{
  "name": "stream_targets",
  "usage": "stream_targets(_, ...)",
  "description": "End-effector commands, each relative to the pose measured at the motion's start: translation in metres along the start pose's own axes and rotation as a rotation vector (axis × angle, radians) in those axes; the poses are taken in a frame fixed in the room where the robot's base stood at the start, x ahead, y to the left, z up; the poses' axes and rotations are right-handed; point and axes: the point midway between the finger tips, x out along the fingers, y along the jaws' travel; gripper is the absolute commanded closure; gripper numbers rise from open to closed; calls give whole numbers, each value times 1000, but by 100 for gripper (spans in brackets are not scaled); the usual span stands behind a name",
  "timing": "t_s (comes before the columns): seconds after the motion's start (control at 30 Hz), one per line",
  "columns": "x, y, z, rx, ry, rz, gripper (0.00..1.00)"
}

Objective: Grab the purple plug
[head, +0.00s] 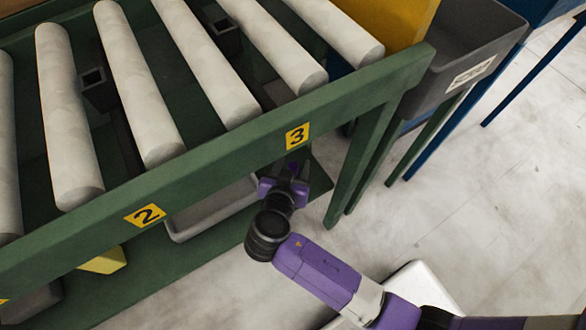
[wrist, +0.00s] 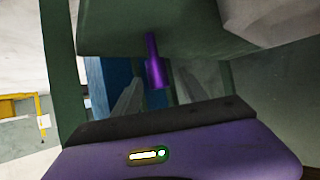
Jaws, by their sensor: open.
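The purple plug (wrist: 155,68) hangs upright below a green surface in the wrist view, a narrow stem above a wider lower end. My gripper (wrist: 158,92) is open, with one grey finger on each side of the plug and gaps between. I cannot tell whether the plug is fully between the fingertips. In the head view my gripper (head: 292,172) is under the green frame rail, below the yellow "3" label (head: 297,136). A small purple bit shows there, but I cannot tell whether it is the plug.
The green rail (head: 225,165) runs above my gripper, with pale rollers (head: 210,60) behind it. A green leg (head: 362,150) stands close to the right. A grey tray (head: 212,210) lies below left. A dark bin (head: 470,50) is at upper right. Open floor (head: 500,210) lies right.

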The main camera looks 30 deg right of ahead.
Motion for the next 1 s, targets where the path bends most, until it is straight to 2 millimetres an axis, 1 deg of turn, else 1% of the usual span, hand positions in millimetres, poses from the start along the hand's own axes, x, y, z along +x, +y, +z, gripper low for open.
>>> stream_targets(0.03,0,0,0,0,0,0,55)
stream_targets(0.17,0,0,0,0,0,0,81)
stream_targets(0.2,0,0,0,-1,0,0,89)
stream_targets(0.27,0,0,0,-1,0,0,100)
stream_targets(0.53,0,0,0,0,0,0,100)
stream_targets(0.67,-4,0,-7,0,1,-1,100)
stream_targets(0.77,-11,0,-21,2,1,0,100)
stream_targets(1.0,-34,0,-62,3,1,0,100)
